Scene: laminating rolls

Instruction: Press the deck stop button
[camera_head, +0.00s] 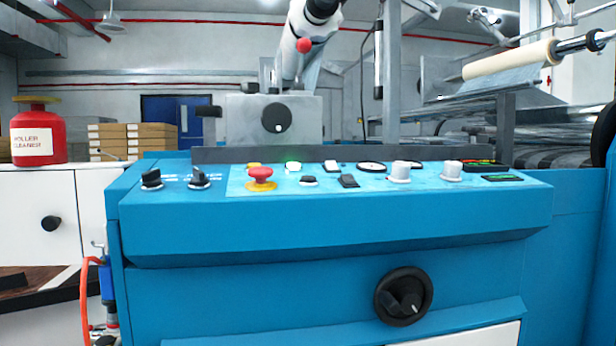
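A blue control console (330,235) fills the middle of the view, with a light blue panel on its sloping top. A red mushroom button (261,174) on a yellow base stands at the panel's left front. Behind it are a small yellow part (253,166), a green-lit button (293,166) and a white button (333,166). A small black button (308,181) and a black rocker-like switch (349,181) sit to its right. The labels are too small to read, so I cannot tell which one is marked deck stop. Neither of my grippers shows.
Two black selector knobs (175,179) stand at the console's left. White knobs (400,171), a round gauge (371,167) and small displays (502,178) are at right. A black handwheel (403,296) sticks out of the front. A red can (38,132) stands on a white cabinet.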

